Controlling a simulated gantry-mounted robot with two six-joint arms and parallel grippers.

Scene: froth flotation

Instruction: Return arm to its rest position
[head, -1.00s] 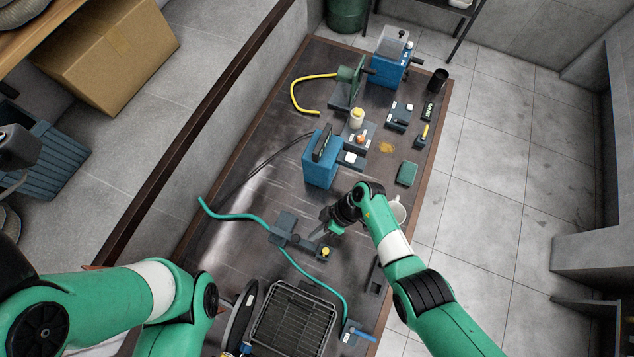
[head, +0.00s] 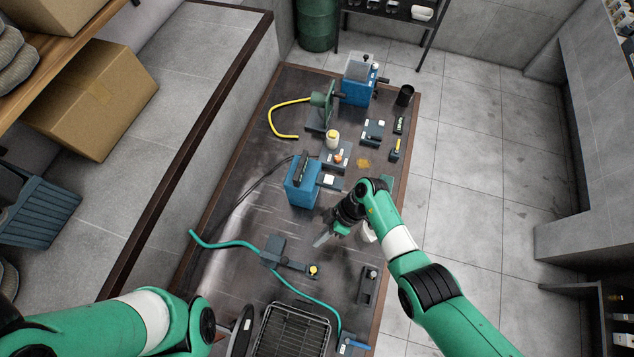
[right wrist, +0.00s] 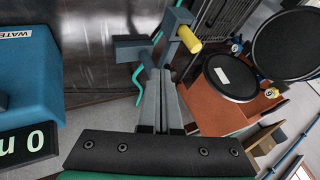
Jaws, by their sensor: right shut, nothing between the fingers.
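My right arm comes in from the lower right in the head view. Its gripper (head: 322,239) is shut and empty, above the dark work table (head: 225,245), with its fingertips pointing left. It is to the right of the grey fixture with a yellow knob (head: 313,270) and apart from it. In the right wrist view the shut fingers (right wrist: 160,100) lie side by side, with the yellow knob (right wrist: 188,40) beyond them. My left arm shows at the lower left of the head view; its gripper is out of sight.
A blue unit (head: 302,187) stands left of and beyond the right gripper. A wire rack (head: 292,332) and a teal hose (head: 235,243) are nearer. A white mug (head: 367,232) is partly hidden by the right arm. A cardboard box (head: 92,100) is off the table.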

